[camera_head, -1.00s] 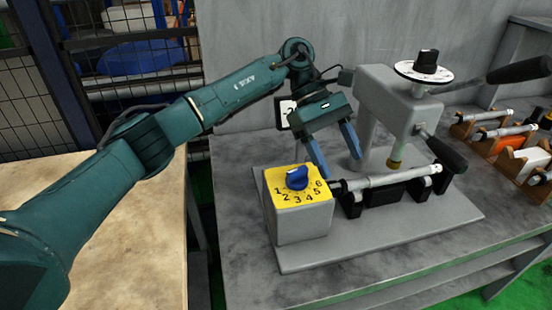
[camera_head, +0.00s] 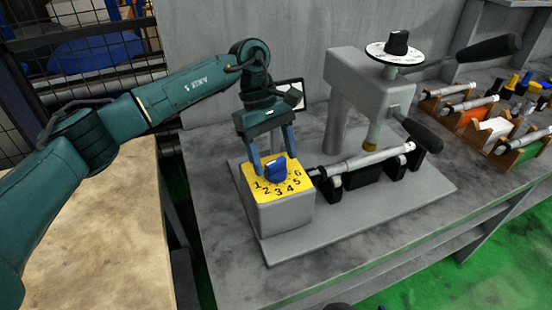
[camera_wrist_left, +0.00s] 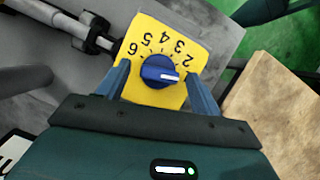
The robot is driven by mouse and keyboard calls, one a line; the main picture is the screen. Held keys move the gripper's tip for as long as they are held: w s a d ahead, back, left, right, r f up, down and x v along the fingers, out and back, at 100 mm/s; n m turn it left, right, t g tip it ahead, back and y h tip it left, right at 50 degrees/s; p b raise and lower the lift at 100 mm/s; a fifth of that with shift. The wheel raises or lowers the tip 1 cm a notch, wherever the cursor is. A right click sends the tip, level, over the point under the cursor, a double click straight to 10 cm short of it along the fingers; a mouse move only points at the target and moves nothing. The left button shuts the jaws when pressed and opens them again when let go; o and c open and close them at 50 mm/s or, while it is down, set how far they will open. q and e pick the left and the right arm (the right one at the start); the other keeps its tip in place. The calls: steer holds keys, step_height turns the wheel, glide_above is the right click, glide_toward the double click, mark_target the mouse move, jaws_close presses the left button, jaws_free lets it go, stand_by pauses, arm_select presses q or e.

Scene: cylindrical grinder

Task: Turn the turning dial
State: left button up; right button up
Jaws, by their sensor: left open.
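The turning dial (camera_head: 276,171) is a blue knob on the yellow numbered top (camera_head: 259,190) of a grey box on the grinder's base plate. In the left wrist view the dial (camera_wrist_left: 158,71) shows a white pointer mark, with the numbers around one side. My left gripper (camera_head: 273,157) is open, with one blue finger on each side of the dial. In the left wrist view its fingers (camera_wrist_left: 157,82) flank the knob with visible gaps, so it does not grip it. The exact height of the fingertips over the yellow face is hard to tell. My right gripper is not in view.
The grey grinder (camera_head: 368,85) stands just right of the dial box, with a white dial disc (camera_head: 394,55) on top and black-handled levers. A metal shaft (camera_head: 365,161) lies beside the box. Wooden racks (camera_head: 474,117) stand at right. A wooden table (camera_head: 95,235) is at left.

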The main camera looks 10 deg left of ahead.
arm_select(q)
steer(key=shift+x, duration=0.85)
steer(key=shift+f, duration=0.25)
steer(key=c, duration=0.9)
steer(key=shift+c, duration=0.2)
